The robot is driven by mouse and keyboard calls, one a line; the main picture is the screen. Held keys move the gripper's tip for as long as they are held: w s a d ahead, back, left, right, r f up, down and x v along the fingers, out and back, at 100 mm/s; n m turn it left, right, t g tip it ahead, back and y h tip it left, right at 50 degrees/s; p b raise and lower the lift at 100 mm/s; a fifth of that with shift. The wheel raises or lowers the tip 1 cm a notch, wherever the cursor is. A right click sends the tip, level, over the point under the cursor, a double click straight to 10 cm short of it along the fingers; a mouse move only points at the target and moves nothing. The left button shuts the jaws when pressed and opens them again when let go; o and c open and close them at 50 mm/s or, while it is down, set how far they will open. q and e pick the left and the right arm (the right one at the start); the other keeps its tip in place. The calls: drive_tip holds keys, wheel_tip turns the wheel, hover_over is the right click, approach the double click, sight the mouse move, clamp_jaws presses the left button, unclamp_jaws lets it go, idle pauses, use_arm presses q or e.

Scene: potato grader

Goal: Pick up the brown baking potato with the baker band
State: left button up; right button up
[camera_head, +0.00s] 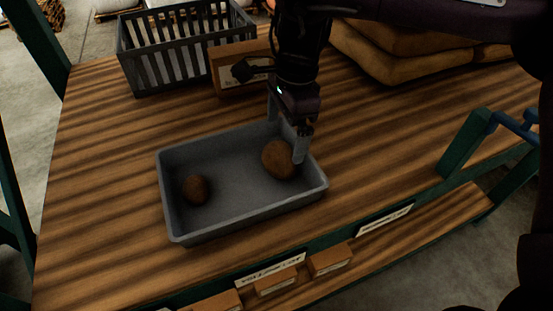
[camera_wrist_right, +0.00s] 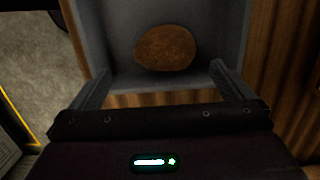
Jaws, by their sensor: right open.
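A larger brown potato (camera_head: 278,160) lies at the right end of a grey tray (camera_head: 177,222) on the wooden bench. A smaller, darker potato (camera_head: 196,190) lies at the tray's left end. No band can be made out on either potato. My right gripper (camera_head: 286,136) points down over the tray's right end, beside the larger potato. Its fingers are spread and empty. In the right wrist view the larger potato (camera_wrist_right: 165,48) shows ahead of the gap between the open fingers (camera_wrist_right: 160,70). My left gripper is not in view.
A dark slatted crate (camera_head: 182,50) and a cardboard box (camera_head: 230,82) stand behind the tray. Brown sacks (camera_head: 390,60) lie at the back right. Small boxes (camera_head: 330,260) and labels line the front shelf. The bench (camera_head: 110,130) is clear left of the tray.

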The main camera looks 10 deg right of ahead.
sight(280, 150)
drive_tip(key=shift+w+f+b, duration=0.15)
drive_tip(key=shift+w+f, duration=0.2)
drive_tip(key=shift+f, duration=0.2)
drive_tip(key=shift+w+f+b, duration=0.15)
drive_tip(key=shift+w+f, duration=0.15)
drive_tip(key=shift+f, duration=0.25)
drive_tip(key=shift+a+f, duration=0.15)
drive_tip(key=shift+f, duration=0.65)
drive_tip(key=shift+s+f+p, duration=0.25)
drive_tip(key=shift+f+p, duration=0.05)
drive_tip(key=shift+p, duration=0.1)
drive_tip(key=f, duration=0.3)
drive_tip(key=f+p, duration=0.1)
drive_tip(key=shift+s+a+f, duration=0.1)
drive_tip(key=shift+a+f, duration=0.3)
drive_tip(key=c, duration=0.9)
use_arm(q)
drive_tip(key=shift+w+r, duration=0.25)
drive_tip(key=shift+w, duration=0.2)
use_arm(e)
drive_tip(key=shift+r, duration=0.1)
drive_tip(key=shift+c, duration=0.5)
drive_tip(key=shift+r, duration=0.1)
